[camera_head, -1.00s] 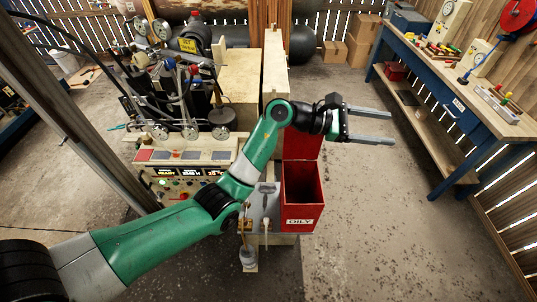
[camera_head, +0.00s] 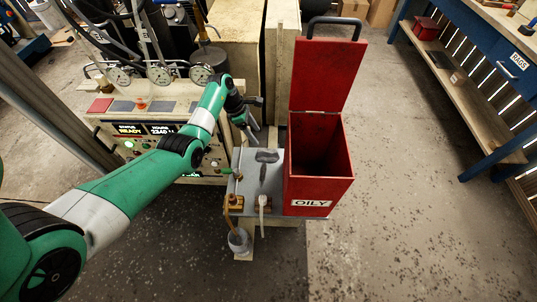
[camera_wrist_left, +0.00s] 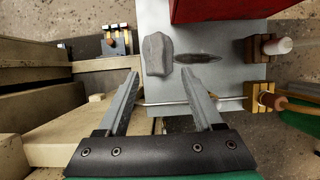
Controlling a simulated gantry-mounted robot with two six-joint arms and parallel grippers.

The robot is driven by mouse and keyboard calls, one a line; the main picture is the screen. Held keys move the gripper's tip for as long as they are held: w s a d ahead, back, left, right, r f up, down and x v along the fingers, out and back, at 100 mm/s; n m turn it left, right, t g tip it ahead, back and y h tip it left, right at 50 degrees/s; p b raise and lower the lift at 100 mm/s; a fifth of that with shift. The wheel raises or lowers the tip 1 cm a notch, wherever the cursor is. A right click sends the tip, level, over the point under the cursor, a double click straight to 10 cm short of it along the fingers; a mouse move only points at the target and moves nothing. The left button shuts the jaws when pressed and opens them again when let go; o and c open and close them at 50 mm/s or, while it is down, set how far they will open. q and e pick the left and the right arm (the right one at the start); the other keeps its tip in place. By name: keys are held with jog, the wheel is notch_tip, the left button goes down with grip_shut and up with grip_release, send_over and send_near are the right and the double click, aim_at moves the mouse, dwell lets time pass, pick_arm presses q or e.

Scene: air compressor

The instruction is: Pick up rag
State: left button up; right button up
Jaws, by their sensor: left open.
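A small grey folded rag (camera_head: 267,156) lies on the grey metal top beside the red bin. It also shows in the left wrist view (camera_wrist_left: 157,54), just beyond the fingertips. My left gripper (camera_head: 250,130) is above the edge of this top, fingers pointing down. In the left wrist view my left gripper (camera_wrist_left: 160,76) is open with nothing between its fingers, and the rag lies ahead of the gap, apart from them. My right gripper is not in view.
The red bin (camera_head: 312,188) marked OILY stands open right of the rag, lid raised. A dark elongated mark or object (camera_wrist_left: 198,57) lies next to the rag. Wooden holders (camera_wrist_left: 262,97) with handled tools stand on the top's edge. A control panel (camera_head: 130,144) is at left.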

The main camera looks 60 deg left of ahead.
pick_arm(q)
jog(key=b, duration=0.4)
send_over(267, 150)
jog(key=s+a, duration=0.1)
jog(key=s, duration=0.1)
notch_tip(267, 150, down, 5)
jog(key=shift+s+r, duration=0.1)
jog(key=shift+s, duration=0.05)
jog(key=shift+d+f, duration=0.15)
jog(key=shift+f, duration=0.25)
jog(key=b+x, duration=0.5)
jog(key=shift+f, duration=0.15)
jog(key=shift+a, duration=0.2)
grip_shut()
